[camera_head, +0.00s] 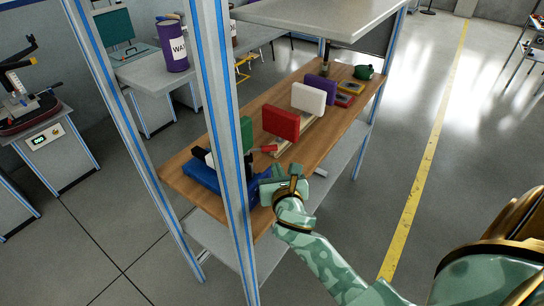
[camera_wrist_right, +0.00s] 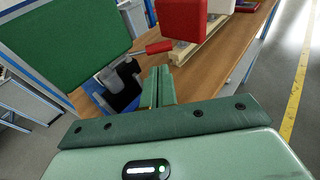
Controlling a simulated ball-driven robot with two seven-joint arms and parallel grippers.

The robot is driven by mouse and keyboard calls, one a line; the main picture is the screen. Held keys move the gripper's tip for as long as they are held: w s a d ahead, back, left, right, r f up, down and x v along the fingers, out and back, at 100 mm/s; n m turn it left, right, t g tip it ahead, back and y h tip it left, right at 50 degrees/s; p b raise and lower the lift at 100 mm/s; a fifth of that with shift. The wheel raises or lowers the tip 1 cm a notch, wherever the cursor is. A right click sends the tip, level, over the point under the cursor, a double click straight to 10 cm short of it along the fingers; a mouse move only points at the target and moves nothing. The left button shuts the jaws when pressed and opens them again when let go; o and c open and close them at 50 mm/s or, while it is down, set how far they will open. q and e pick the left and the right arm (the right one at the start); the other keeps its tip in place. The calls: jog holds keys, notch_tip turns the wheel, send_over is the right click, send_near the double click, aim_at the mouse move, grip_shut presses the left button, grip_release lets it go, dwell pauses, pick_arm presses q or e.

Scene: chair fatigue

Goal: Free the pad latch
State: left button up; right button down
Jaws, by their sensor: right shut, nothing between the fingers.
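A green pad (camera_head: 245,133) stands upright over a blue base (camera_head: 202,177) at the near end of the wooden bench; the pad (camera_wrist_right: 62,42) fills the upper left of the right wrist view. At its lower corner there is a grey and black fitting (camera_wrist_right: 119,78); I cannot tell whether this is the latch. My right gripper (camera_head: 270,180) is at the bench's front edge, right of the blue base. Its two fingers (camera_wrist_right: 158,84) are together and empty, just right of the fitting and apart from it. A frame post hides part of the base. My left gripper is not in view.
A red-handled tool (camera_head: 269,149) lies near the red pad (camera_head: 281,122). White (camera_head: 308,98) and purple (camera_head: 321,89) pads stand farther back on the bench (camera_head: 340,122). The blue-edged post (camera_head: 222,120) rises close to my right gripper. The floor to the right is open.

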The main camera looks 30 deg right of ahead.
aim_at(270, 150)
jog(key=b+x, duration=0.1)
jog(key=x, duration=0.5)
jog(key=shift+w+f, duration=0.15)
jog(key=shift+w, duration=0.1)
jog(key=shift+w+d+f, duration=0.1)
jog(key=shift+w+d, duration=0.1)
jog(key=shift+w, duration=0.4)
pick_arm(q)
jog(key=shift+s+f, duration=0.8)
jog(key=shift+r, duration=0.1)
